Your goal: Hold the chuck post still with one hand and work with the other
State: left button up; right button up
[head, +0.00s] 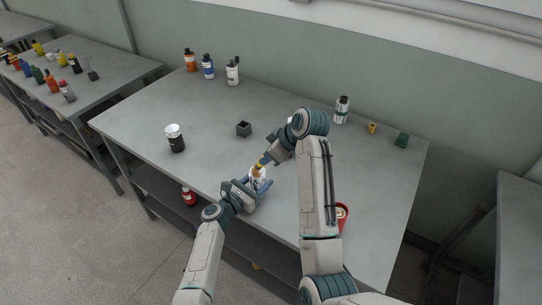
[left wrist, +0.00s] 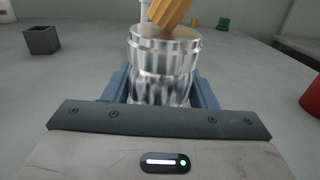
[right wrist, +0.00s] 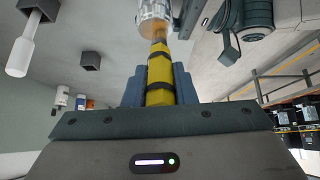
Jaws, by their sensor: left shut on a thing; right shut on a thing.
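The chuck post is a shiny metal cylinder (head: 258,178) on the table near its front edge; it also shows large in the left wrist view (left wrist: 163,78). My left gripper (head: 246,191) is shut around its sides. My right gripper (head: 267,159) is above it, shut on a yellow tool with black bands (right wrist: 160,78). The tool's end reaches the post's top in the right wrist view and stands tilted over the rim in the left wrist view. Whether it touches inside the post I cannot tell. The post's lower part is hidden by my left gripper.
A red cup (head: 342,213) is to the right, partly behind my right arm. Bottles (head: 208,68) and a green block (head: 401,140) stand toward the back.

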jog(key=shift+w+a+r, duration=0.1)
jog(key=shift+w+a, duration=0.2)
jog(key=shift+a, duration=0.55)
jog(key=shift+s+d, duration=0.45)
jog(key=shift+d, duration=0.2)
jog(key=shift+s+d, duration=0.45)
jog(key=shift+d, duration=0.2)
jog(key=shift+w+a, duration=0.5)
jog(key=shift+a, duration=0.05)
jog(key=shift+w+a, duration=0.4)
jog(key=shift+a, duration=0.35)
jog(key=shift+s+d, duration=0.45)
jog(key=shift+d, duration=0.2)
jog(key=shift+s+d, duration=0.45)
jog(key=shift+d, duration=0.2)
jog(key=shift+w+a, duration=0.45)
jog(key=shift+a, duration=0.2)
jog(key=shift+w+a, duration=0.45)
jog(key=shift+a, duration=0.15)
jog(key=shift+w+d, duration=0.15)
jog(key=shift+w, duration=0.25)
jog(key=shift+s+d, duration=0.4)
jog(key=shift+d, duration=0.45)
dwell(0.8)
